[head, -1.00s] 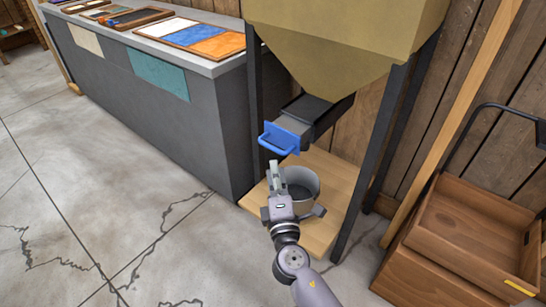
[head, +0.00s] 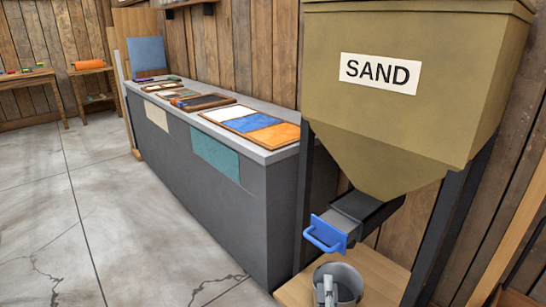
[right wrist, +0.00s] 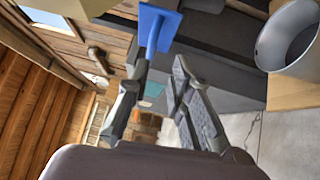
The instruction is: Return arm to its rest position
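My right gripper (head: 328,289) shows only in part at the bottom edge of the head view, in front of the grey metal bucket (head: 349,277). In the right wrist view, its two dark fingers (right wrist: 160,78) are apart with nothing held between them. The bucket (right wrist: 291,38) stands upright at the upper right there, beside the fingers. The blue handle (head: 326,234) of the sand chute is above the gripper in the head view. It also shows beyond the fingertips in the wrist view (right wrist: 160,25). The rest of my right arm is out of the head view. My left gripper is not in view.
The sand hopper (head: 415,110) stands on dark legs over a wooden platform (head: 380,284) that bears the bucket. A long grey counter (head: 258,205) with framed panels runs to its left. The concrete floor (head: 75,215) at left is clear.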

